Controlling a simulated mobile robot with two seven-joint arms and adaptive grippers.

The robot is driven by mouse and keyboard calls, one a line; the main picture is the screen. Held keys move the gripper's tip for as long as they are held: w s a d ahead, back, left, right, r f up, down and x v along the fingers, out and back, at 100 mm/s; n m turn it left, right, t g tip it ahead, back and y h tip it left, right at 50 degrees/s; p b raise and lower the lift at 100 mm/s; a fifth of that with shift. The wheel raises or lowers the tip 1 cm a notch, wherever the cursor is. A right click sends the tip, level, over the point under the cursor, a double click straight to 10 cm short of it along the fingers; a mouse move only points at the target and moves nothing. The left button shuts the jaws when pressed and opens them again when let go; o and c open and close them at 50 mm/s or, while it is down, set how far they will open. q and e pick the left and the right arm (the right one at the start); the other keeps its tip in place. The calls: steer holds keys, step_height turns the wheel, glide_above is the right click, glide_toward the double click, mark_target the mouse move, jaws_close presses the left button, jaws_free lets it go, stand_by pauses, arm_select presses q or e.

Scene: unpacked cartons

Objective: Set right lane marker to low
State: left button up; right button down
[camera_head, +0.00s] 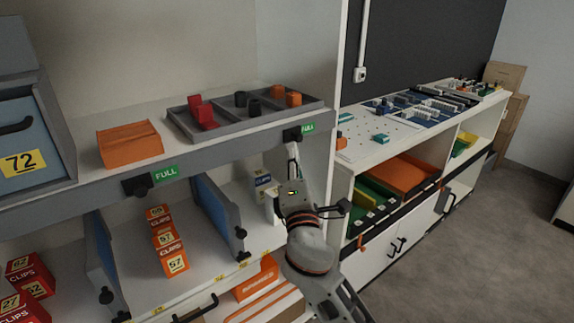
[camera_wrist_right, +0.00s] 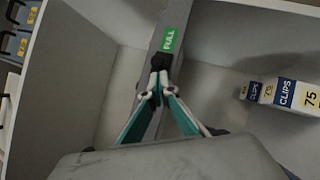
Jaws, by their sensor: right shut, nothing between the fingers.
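The right lane marker is a black knob (camera_head: 292,134) on the grey shelf edge, with a green FULL label (camera_head: 308,128) beside it. In the right wrist view the knob (camera_wrist_right: 160,62) and its FULL label (camera_wrist_right: 169,39) lie straight ahead of the fingers. My right gripper (camera_head: 292,150) is shut and empty, its tips just below the knob. In the wrist view the fingertips (camera_wrist_right: 158,93) overlap the knob's lower end; I cannot tell whether they touch it. The left gripper is not in view.
A second knob (camera_head: 138,186) with a FULL label sits farther left on the same edge. Above are a grey tray (camera_head: 240,125) with red, black and orange pieces and an orange box (camera_head: 130,146). Below, a clips box (camera_head: 262,181) stands beside my gripper, and blue dividers (camera_head: 212,207) split the lanes.

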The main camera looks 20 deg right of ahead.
steer(key=shift+w+d+r, duration=0.15)
steer(key=shift+w+d, duration=0.05)
steer(key=shift+d, duration=0.1)
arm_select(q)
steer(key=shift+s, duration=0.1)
arm_select(e)
steer(key=shift+d, duration=0.1)
arm_select(q)
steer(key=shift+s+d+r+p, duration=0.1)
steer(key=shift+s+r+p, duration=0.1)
steer(key=shift+p, duration=0.4)
arm_select(e)
steer(key=d, duration=0.2)
steer(key=w+d, duration=0.2)
steer(key=d, duration=0.1)
steer(key=shift+d, duration=0.3)
